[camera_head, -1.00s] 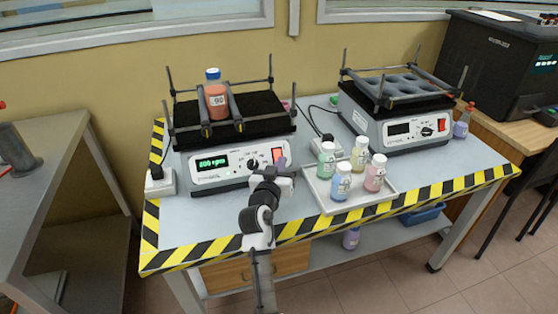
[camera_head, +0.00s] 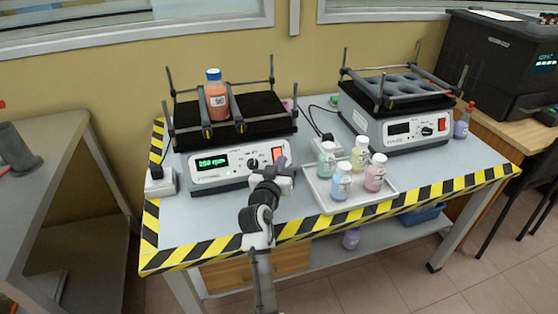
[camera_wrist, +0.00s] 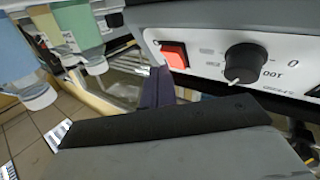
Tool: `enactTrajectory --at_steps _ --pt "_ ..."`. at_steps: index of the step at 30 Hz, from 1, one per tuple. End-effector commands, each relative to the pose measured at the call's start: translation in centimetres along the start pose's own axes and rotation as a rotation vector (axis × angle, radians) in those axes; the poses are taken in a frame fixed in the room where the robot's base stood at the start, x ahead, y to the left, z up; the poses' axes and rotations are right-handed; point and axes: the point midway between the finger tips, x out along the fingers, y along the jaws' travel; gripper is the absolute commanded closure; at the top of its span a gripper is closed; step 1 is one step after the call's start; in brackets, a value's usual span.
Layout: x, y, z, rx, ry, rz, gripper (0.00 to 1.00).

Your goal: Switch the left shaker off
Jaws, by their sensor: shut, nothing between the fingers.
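The left shaker (camera_head: 220,172) stands at the left of the table with its green display (camera_head: 214,162) lit; the reading is too blurred to be sure of. Its red switch (camera_head: 278,154) is at the right end of the front panel, beside the black knob (camera_head: 253,163). In the wrist view the red switch (camera_wrist: 174,55) and the knob (camera_wrist: 246,62) show close up. My gripper (camera_head: 285,170) is shut and empty, just in front of and below the switch. A dark fingertip (camera_wrist: 157,88) shows close by the switch; I cannot tell whether it touches.
A red-orange bottle (camera_head: 216,100) is clamped on the left shaker's platform. A tray (camera_head: 338,203) of several small bottles stands just right of my gripper. The right shaker (camera_head: 405,130) has a dark display. Clear tabletop lies left of my arm.

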Motion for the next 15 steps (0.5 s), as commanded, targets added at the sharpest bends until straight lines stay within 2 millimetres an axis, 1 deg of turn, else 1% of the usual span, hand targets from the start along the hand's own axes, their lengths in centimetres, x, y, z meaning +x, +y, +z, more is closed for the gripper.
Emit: enactTrajectory --at_steps 4,15 --pt "0.37 -0.30 0.42 0.000 0.001 0.000 1.00" --pt "0.47 -0.35 0.37 0.000 0.000 0.000 1.00"
